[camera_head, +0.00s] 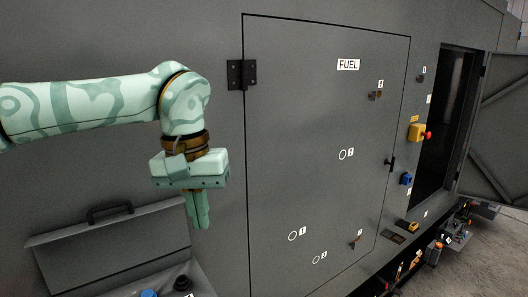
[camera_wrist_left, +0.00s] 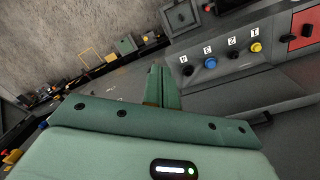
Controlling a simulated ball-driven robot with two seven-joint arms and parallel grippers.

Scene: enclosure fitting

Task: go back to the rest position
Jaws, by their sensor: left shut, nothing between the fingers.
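My left arm comes in from the left in the head view. My left gripper (camera_head: 202,222) points downward in front of the grey enclosure wall, left of the large FUEL door (camera_head: 325,120). Its fingers are together with nothing between them. In the left wrist view the shut fingers (camera_wrist_left: 157,80) extend away from the green palm, apart from the panel with knobs. My right gripper is not in view.
An open-lidded box (camera_head: 110,245) with a black handle is below my left arm. The door carries numbered holes and fittings. A yellow box with a red button (camera_head: 418,132) is right of it. In the wrist view, a panel has blue (camera_wrist_left: 212,63) and yellow knobs (camera_wrist_left: 256,47).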

